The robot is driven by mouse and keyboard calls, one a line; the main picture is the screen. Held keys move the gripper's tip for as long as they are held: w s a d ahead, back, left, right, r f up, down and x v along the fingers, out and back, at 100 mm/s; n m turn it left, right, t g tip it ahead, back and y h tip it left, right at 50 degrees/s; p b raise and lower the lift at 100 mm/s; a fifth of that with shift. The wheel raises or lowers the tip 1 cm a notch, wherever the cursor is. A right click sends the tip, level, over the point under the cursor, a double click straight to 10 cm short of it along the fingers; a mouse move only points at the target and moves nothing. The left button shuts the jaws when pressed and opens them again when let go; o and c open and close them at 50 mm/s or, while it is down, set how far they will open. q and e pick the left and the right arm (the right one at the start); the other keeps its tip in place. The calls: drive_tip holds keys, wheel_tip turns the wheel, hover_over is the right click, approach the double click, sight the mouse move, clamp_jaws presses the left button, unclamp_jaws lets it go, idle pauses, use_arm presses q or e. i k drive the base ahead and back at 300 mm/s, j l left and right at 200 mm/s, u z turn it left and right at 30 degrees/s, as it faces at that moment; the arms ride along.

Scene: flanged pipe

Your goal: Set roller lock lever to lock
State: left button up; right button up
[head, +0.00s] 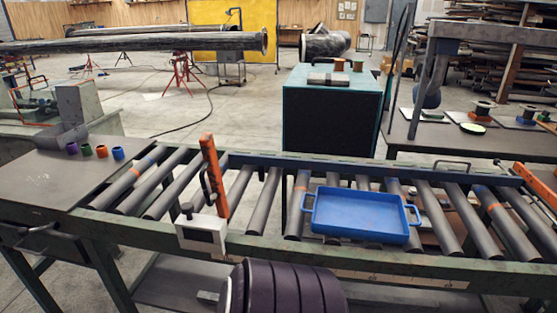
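An orange lever (213,178) stands nearly upright at the front rail of the roller conveyor, leaning slightly left at its top. It rises beside a light grey box (202,234) fixed on the front rail, with a dark knob at the box's upper left. Any lock marking on the box is too small to read. A second orange bar (535,185) lies slanted at the right edge of the view; I cannot tell what it belongs to. Neither of my grippers is in view.
A blue tray (360,233) sits on the rollers right of the lever. Several small coloured cups (87,150) stand on the left metal table (50,190). A dark teal cabinet (331,118) stands behind the conveyor. Rollers between lever and tray are bare.

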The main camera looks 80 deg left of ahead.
sight(23, 232)
drive_tip(key=u, duration=4.15)
